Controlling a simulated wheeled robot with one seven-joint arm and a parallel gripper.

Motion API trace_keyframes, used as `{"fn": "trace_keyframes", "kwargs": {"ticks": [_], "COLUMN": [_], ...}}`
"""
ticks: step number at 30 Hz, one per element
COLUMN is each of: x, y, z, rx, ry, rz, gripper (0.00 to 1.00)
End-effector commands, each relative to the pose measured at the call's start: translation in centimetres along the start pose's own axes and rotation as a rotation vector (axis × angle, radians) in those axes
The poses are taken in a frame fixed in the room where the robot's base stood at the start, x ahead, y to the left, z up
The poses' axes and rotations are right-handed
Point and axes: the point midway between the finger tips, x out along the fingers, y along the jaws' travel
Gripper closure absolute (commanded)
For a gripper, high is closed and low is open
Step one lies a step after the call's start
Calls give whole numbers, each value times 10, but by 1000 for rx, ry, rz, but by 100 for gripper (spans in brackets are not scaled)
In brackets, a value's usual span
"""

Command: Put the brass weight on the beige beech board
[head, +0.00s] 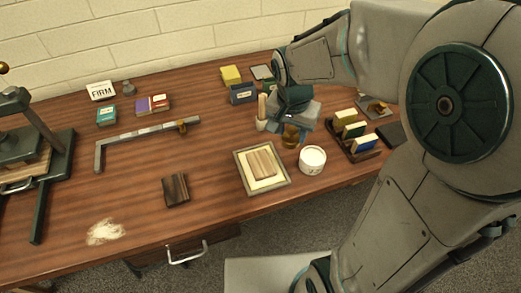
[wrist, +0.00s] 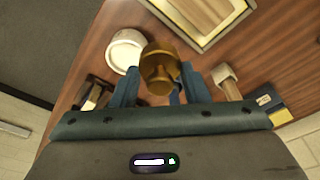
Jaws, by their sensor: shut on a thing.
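My gripper (head: 294,124) is shut on the brass weight (head: 291,139) and holds it over the right half of the table. In the wrist view the weight (wrist: 159,66) sits between the blue fingers of my gripper (wrist: 160,90), its round end pointing away from the palm. The beige beech board (head: 262,163) lies in a shallow framed tray (head: 241,183) with a pale inside, in front and to the left of my gripper. The board also shows at the top of the wrist view (wrist: 207,9), apart from the weight.
A white tub (head: 312,160) stands right of the tray. A wooden rack (head: 366,154) holds upright colored pieces farther right. A pale wooden handled tool (head: 262,112) stands beside my gripper. A dark wooden block (head: 176,190) lies left of the tray, with bare table between.

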Motion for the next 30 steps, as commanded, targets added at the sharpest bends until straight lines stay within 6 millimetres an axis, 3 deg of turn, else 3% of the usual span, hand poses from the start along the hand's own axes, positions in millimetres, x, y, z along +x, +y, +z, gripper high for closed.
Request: {"fn": "trace_keyframes", "kwargs": {"ticks": [6,12,16,24,30], "x": [24,37,43,76,79], "y": [-44,-65,-68,-68,-68], "z": [25,37,39,44,44], "rx": [-7,-2,-1,-1,0], "ry": [-3,0,0,0,1], "rz": [1,-1,0,0,-2], "gripper": [98,98,98,98,98]}}
